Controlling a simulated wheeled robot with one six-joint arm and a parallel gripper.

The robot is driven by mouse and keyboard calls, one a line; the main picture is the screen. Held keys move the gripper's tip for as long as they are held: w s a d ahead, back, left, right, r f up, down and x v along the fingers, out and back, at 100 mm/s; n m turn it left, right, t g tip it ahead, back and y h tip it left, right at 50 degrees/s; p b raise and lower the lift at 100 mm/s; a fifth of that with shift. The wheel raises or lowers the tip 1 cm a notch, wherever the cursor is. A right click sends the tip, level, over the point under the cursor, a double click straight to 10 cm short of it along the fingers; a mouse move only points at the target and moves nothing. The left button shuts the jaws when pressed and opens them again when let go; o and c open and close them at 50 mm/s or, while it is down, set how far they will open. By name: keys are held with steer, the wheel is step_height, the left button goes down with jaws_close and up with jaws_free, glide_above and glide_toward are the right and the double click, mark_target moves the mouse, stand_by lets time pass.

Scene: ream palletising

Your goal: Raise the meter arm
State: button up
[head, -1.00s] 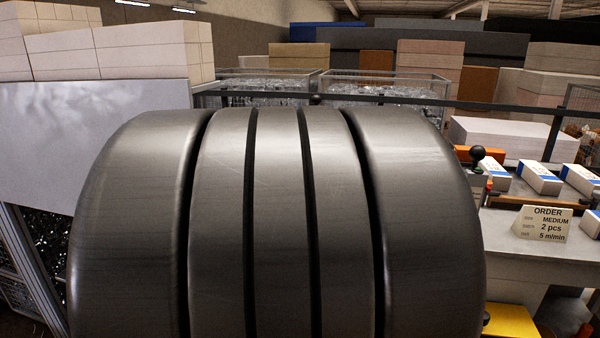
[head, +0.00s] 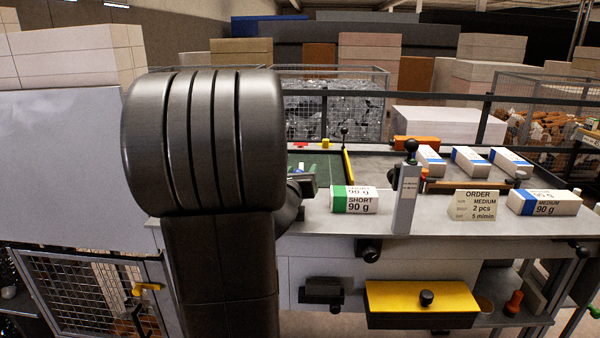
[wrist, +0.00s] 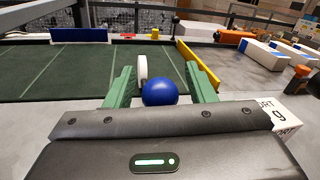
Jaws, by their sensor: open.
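My gripper (wrist: 160,76) shows two green fingers standing apart in the wrist view. A blue ball knob (wrist: 160,92) lies between them, and I see no finger closed on it. A white rounded upright piece (wrist: 142,66) stands just behind the knob, close to the left finger. I take knob and piece as the likely meter arm, but cannot be sure. In the head view my gripper (head: 303,183) is at the green bed's front edge, partly hidden by my arm.
The green bed (head: 322,166) has a yellow bar (head: 348,166) at its right. Right of my gripper are a SHORT 90 g ream (head: 355,200), a grey post (head: 405,200) with a black knob, and an ORDER sign (head: 474,205). A yellow drawer (head: 422,297) is below.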

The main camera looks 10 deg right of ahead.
jaws_close()
